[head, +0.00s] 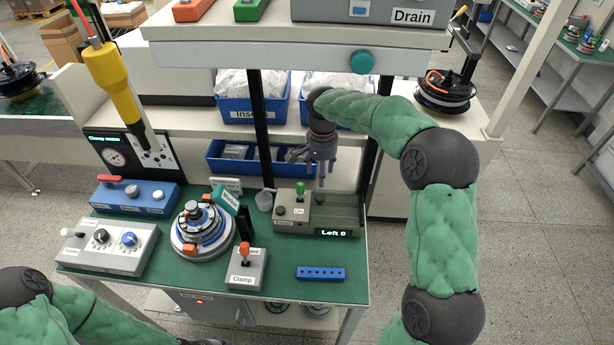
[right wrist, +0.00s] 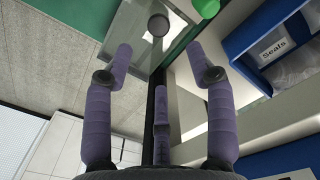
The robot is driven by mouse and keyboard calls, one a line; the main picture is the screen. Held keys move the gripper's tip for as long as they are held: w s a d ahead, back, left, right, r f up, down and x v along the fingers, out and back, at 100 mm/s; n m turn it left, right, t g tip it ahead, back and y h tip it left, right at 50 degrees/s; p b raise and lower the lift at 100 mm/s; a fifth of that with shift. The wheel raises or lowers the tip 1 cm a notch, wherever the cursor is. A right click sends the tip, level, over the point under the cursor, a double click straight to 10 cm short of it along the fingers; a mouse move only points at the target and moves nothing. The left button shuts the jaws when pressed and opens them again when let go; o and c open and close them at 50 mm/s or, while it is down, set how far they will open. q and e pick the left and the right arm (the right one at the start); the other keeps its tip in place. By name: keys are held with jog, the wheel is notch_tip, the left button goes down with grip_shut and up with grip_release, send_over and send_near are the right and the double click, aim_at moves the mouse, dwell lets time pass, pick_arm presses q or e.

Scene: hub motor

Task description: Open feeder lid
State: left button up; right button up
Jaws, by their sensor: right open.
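The feeder (head: 345,212) is a grey-olive box at the back right of the green bench top, with a display reading "Left 0". A small grey knob (head: 320,198) stands on its top. In the right wrist view a round grey knob (right wrist: 158,25) sits on a pale, glassy panel (right wrist: 150,50), which looks like the lid, lying closed. My right gripper (head: 320,176) is above the feeder, pointing down, apart from it. Its purple fingers (right wrist: 165,75) are spread and empty. My left arm shows at the lower left; its gripper is out of view.
A green-knobbed switch (head: 300,190) stands left of the lid knob. A dark post (head: 245,222) and a Clamp box (head: 246,268) stand left of the feeder. A blue holed block (head: 321,273) lies in front. Blue bins (head: 232,160) are behind, near my right gripper.

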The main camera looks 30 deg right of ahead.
aim_at(320, 197)
notch_tip(320, 197, down, 10)
jog(key=shift+s+f+b, duration=0.15)
jog(key=shift+f+b, duration=0.05)
jog(key=shift+b, duration=0.75)
grip_shut()
